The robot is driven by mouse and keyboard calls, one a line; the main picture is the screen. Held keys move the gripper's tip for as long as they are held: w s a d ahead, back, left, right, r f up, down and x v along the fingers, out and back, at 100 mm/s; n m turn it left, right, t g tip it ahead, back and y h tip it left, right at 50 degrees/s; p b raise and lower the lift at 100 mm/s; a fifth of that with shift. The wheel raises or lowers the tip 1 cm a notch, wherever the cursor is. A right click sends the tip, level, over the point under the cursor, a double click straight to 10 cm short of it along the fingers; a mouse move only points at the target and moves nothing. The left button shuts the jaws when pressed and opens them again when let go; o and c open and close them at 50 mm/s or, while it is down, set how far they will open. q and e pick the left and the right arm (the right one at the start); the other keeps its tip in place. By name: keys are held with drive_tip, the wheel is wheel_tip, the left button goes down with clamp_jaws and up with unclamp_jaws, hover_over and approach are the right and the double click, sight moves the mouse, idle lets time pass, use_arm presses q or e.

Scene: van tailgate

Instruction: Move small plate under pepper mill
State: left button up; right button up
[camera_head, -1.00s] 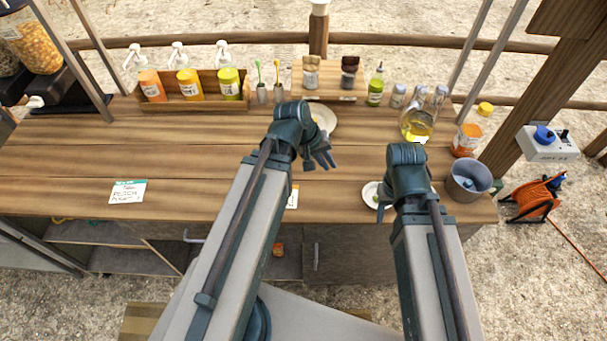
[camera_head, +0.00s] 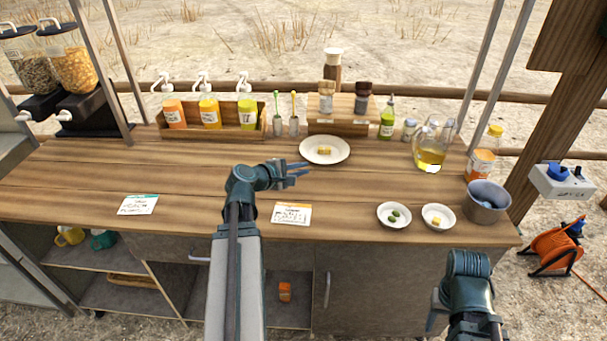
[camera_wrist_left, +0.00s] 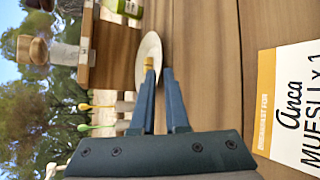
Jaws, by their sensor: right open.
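A white plate (camera_head: 325,149) with a yellow block on it lies near the back of the counter, before the wooden riser. A small white dish (camera_head: 394,215) holds green pieces, and another small white dish (camera_head: 438,217) beside it holds yellow pieces. My right gripper (camera_head: 434,308) is open, low before the counter's front edge.
Two lidded jars (camera_head: 327,98) stand on the riser (camera_head: 345,126). A green bottle (camera_head: 387,119), an oil jug (camera_head: 432,145) and a grey bucket (camera_head: 487,201) are to the right. Cards (camera_head: 291,214) lie near the front. The counter's left middle is clear.

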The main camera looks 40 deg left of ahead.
sight(360, 174)
use_arm(q)
drive_tip(key=b+x, duration=0.5)
drive_tip(key=x, duration=0.8)
drive_tip(key=shift+w+f, duration=0.15)
clamp_jaws()
idle(0.6)
idle(0.5)
drive_tip(key=shift+w+d, duration=0.8)
drive_tip(key=shift+d, duration=0.8)
drive_tip(key=shift+w+d, duration=0.8)
drive_tip(key=shift+d, duration=0.8)
drive_tip(key=shift+w+d, duration=0.8)
drive_tip(key=shift+d, duration=0.75)
drive_tip(key=shift+o, duration=2.1)
unclamp_jaws()
